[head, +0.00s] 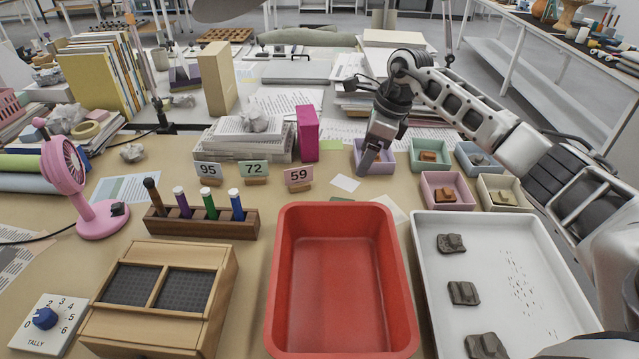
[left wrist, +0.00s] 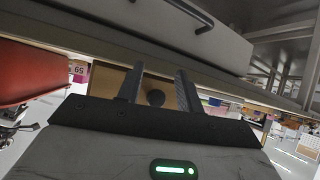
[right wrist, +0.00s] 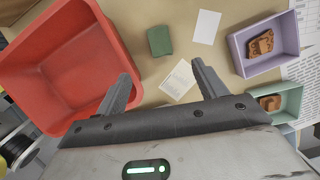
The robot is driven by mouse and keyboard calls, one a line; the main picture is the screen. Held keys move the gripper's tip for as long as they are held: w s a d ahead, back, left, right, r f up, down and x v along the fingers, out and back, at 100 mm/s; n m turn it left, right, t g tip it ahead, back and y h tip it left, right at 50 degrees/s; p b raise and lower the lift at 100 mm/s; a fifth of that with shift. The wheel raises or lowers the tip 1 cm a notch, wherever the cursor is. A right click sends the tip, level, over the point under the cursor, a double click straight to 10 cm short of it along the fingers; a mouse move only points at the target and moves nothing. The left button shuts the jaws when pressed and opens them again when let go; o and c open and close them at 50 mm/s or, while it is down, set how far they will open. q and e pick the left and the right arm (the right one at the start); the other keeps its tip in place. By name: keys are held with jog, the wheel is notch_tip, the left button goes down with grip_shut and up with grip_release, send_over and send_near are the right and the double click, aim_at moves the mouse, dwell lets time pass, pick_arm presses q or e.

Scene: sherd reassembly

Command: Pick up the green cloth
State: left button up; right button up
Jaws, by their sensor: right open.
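The green cloth (right wrist: 160,40) is a small dark green folded piece lying flat on the table in the right wrist view, close beside the red tub. In the head view only a thin strip of it (head: 341,199) shows behind the tub's far rim. My right gripper (right wrist: 162,78) is open and empty, and the cloth lies beyond its fingertips, apart from them. In the head view the right gripper (head: 369,163) appears in front of the lilac box. My left gripper (left wrist: 158,78) shows only in its wrist view, with its fingers apart and nothing between them.
The empty red tub (head: 280,270) stands at front centre. A white tray (head: 424,300) with several dark sherds is to its right. The lilac box (right wrist: 235,48) and other small boxes hold sherds. White cards (right wrist: 207,27) lie near the cloth. A pen rack (head: 200,224) stands left.

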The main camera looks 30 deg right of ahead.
send_near(344, 202)
jog(key=a+f, duration=0.2)
jog(key=f, duration=0.1)
jog(key=shift+s+f+p, duration=0.1)
jog(key=shift+p, duration=0.2)
jog(key=shift+f, duration=0.45)
jog(key=x, duration=0.5)
jog(key=shift+d, duration=0.15)
pick_arm(q)
jog(key=shift+s+a+f+g, duration=0.1)
jog(key=shift+s+f+g, duration=0.1)
jog(key=shift+s, duration=0.35)
jog(key=shift+s+f+g, duration=0.1)
jog(key=shift+s+f, duration=0.1)
jog(key=shift+s, duration=0.3)
pick_arm(e)
jog(key=shift+r, duration=0.1)
jog(key=c, duration=1.1)
